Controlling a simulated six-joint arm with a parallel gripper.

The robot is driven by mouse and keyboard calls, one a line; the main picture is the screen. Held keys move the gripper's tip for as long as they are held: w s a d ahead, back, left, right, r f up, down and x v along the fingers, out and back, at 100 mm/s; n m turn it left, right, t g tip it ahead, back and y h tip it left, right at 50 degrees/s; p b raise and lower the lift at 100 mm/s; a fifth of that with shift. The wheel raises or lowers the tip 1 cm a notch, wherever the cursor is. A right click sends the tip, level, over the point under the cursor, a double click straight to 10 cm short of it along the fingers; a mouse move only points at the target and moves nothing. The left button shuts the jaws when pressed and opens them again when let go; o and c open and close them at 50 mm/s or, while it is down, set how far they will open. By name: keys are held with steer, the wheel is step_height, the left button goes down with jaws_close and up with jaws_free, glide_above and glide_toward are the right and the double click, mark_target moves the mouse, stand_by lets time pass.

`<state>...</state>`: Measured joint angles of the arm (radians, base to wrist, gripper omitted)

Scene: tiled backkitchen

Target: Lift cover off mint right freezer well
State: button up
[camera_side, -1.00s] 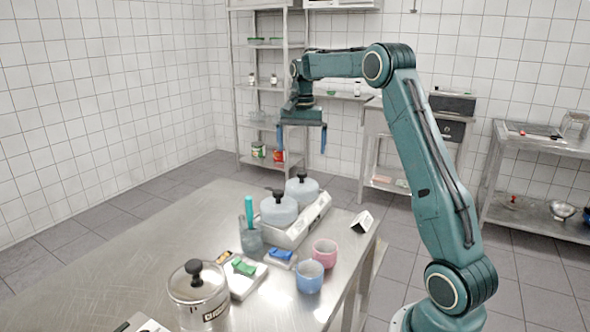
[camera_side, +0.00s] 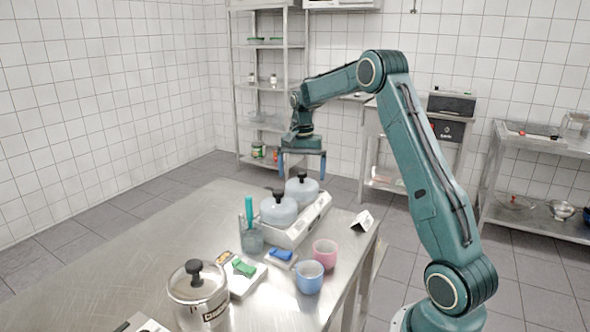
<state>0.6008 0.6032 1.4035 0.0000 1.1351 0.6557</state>
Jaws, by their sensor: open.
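A pale freezer box (camera_side: 305,225) stands on the steel table with two wells in a row. Both wells have grey-blue domed covers with black knobs: a nearer cover (camera_side: 279,211) and a farther cover (camera_side: 302,188). Both covers sit in place. I cannot make out a mint marking on either well. My gripper (camera_side: 302,174) is open and empty, pointing down over the farther cover. Its blue fingers show to the left and right of that cover's knob, with their tips about level with it. Whether they are around the knob in depth, I cannot tell.
Near the box stand a glass (camera_side: 252,238) with a teal-handled tool, a pink cup (camera_side: 325,253), a blue cup (camera_side: 309,277) and a small folded sign (camera_side: 362,221). The table's left side is clear (camera_side: 150,250).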

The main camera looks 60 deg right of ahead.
mark_target(302, 172)
steer(key=shift+s+f, duration=0.1)
steer(key=shift+f, duration=1.8)
steer(key=c, duration=0.7)
steer(key=shift+o, duration=0.2)
steer(key=shift+r, duration=0.15)
step_height(302, 172, up, 20)
